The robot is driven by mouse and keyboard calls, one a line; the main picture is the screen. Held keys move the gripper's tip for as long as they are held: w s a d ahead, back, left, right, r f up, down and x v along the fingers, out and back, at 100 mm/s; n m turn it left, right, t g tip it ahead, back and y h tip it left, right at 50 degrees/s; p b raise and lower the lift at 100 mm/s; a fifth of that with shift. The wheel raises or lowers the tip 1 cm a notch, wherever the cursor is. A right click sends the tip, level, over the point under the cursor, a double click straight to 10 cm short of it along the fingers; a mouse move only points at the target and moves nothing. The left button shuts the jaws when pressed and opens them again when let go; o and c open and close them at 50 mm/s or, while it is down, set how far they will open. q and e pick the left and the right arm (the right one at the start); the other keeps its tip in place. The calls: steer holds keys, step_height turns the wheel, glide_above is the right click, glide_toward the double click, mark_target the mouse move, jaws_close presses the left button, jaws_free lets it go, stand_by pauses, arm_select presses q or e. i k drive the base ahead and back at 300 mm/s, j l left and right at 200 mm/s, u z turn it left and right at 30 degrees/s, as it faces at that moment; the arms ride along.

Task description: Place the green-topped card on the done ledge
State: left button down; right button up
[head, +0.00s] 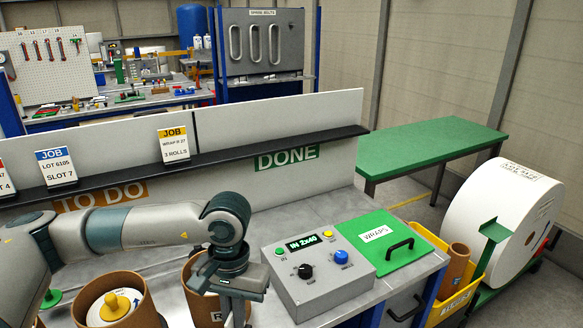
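No green-topped card shows in the head view. Three JOB cards stand on the dark ledge: yellow-topped (174,145), blue-topped (57,167) and a red-topped one (4,180) cut off by the left edge. The done ledge (285,145) is the right stretch of the dark ledge, above the green DONE label (287,156), and looks empty. My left gripper (238,312) points down beside the control box, in front of a brown tube. Its fingertips run out of the bottom of the picture, so its opening is unclear. My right gripper is not in view.
A grey control box (318,272) and a green WRAPS lid (378,243) with a black handle stand right of my gripper. Brown tubes (118,302) stand at front left. A large white roll (500,215) and a green table (430,150) are further right.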

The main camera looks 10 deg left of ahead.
mark_target(301, 140)
steer(key=i+l, duration=0.1)
steer(key=l, duration=0.25)
steer(key=i+l, duration=0.15)
steer(key=l, duration=0.15)
steer(key=i+l, duration=0.1)
steer(key=l, duration=0.25)
steer(key=i+l, duration=0.15)
steer(key=l, duration=0.2)
steer(key=i+l, duration=0.15)
steer(key=i, duration=0.15)
steer(key=i+l, duration=0.15)
steer(key=i, duration=0.15)
steer(key=i+j, duration=0.2)
steer(key=i, duration=0.25)
